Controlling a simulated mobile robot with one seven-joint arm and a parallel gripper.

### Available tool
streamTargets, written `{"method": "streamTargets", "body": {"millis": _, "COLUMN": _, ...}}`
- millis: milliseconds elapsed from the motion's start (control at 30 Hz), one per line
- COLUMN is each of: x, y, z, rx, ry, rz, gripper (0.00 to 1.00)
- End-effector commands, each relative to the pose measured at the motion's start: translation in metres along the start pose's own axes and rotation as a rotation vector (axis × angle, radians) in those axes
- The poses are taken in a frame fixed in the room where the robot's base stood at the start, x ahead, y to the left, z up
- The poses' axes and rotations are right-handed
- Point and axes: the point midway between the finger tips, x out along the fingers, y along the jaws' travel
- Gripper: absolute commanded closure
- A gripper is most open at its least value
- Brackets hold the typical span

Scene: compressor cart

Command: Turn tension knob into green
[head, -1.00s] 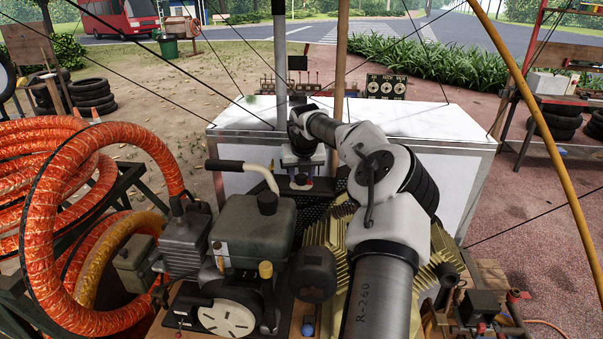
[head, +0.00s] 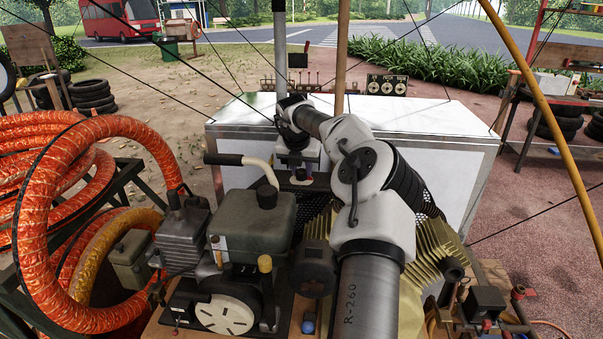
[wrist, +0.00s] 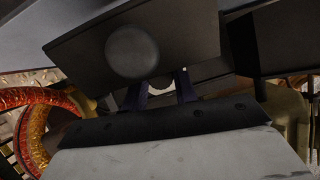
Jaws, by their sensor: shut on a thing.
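My gripper (head: 299,166) is at the far side of the machine, in front of the white cabinet, with my arm reaching over from the right. Its two purple fingers also show in the wrist view (wrist: 161,91). A small reddish knob end (head: 301,175) shows between the fingers in the head view. The fingers and dark plates hide most of it. No green zone or pointer can be made out in either view.
The grey engine block (head: 252,222) with its curved handle stands just left of my arm. Orange hoses (head: 45,240) coil at the left. Brass fins (head: 440,245) lie close to the right. A white cabinet (head: 430,125) stands behind, and thin dark cables cross the space.

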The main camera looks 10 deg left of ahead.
Motion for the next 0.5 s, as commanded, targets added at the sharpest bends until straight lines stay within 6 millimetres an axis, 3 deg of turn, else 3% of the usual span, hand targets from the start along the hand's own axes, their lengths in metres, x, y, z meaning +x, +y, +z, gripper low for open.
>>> {"method": "streamTargets", "body": {"millis": 500, "x": -0.0009, "y": 0.0026, "z": 0.0011, "rx": 0.337, "ry": -0.001, "rz": -0.138, "gripper": 0.94}}
